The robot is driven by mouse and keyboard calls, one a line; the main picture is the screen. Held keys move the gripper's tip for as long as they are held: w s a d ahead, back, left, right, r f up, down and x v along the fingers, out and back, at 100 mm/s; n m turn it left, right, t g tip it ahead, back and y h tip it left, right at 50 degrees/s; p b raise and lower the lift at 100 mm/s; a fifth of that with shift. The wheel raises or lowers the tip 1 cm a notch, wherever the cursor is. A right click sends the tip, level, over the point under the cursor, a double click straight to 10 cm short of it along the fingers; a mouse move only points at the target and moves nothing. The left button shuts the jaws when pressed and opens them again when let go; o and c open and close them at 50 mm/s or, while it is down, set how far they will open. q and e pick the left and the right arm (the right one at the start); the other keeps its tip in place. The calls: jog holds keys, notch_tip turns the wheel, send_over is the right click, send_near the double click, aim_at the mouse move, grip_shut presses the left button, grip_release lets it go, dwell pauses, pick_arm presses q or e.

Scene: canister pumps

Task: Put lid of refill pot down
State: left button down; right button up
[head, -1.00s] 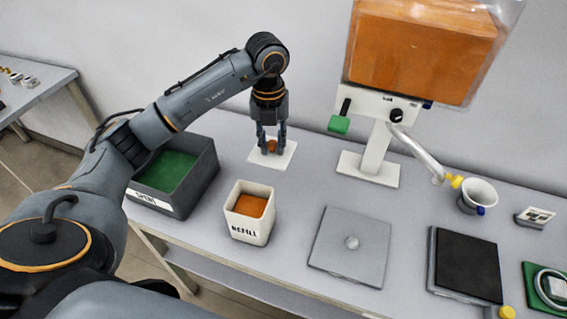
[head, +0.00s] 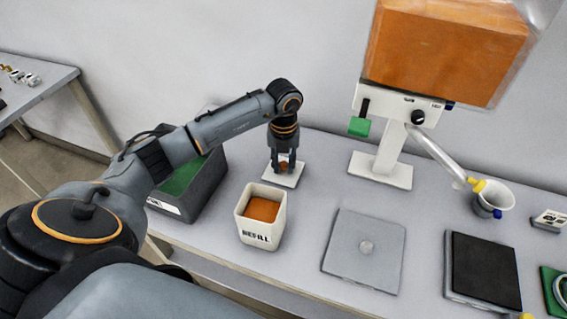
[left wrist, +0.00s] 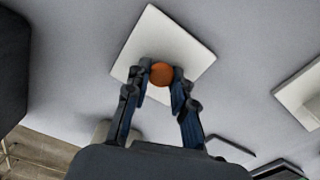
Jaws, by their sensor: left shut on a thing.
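The refill pot's lid is a white square plate (head: 279,182) with an orange knob (head: 284,167). My left gripper (head: 285,162) points down and is shut on the knob. In the left wrist view the knob (left wrist: 161,73) sits between the fingertips (left wrist: 160,82), and the lid (left wrist: 150,32) spreads out beyond them. The lid looks level and is at or just above the table top; I cannot tell whether it touches. The open cream refill pot (head: 258,238), with orange contents, stands in front of the lid, apart from it. My right gripper is not in view.
A dark bin (head: 210,187) with a green inside stands left of the lid. A dispenser stand (head: 381,170) with a large orange container (head: 440,50) is to its right. A grey plate (head: 364,250) and black pad (head: 483,268) lie front right. Bare table surrounds the lid.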

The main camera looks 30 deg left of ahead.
aim_at(283, 165)
pick_arm(q)
jog(key=shift+f, duration=0.35)
jog(key=c, duration=1.1)
grip_release()
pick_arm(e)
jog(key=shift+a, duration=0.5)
pick_arm(q)
jog(key=shift+r, duration=0.15)
jog(key=shift+w+r, duration=0.1)
jog(key=shift+r, duration=0.15)
notch_tip(283, 165, up, 12)
jog(key=shift+f+b, duration=0.25)
jog(key=shift+b, duration=0.45)
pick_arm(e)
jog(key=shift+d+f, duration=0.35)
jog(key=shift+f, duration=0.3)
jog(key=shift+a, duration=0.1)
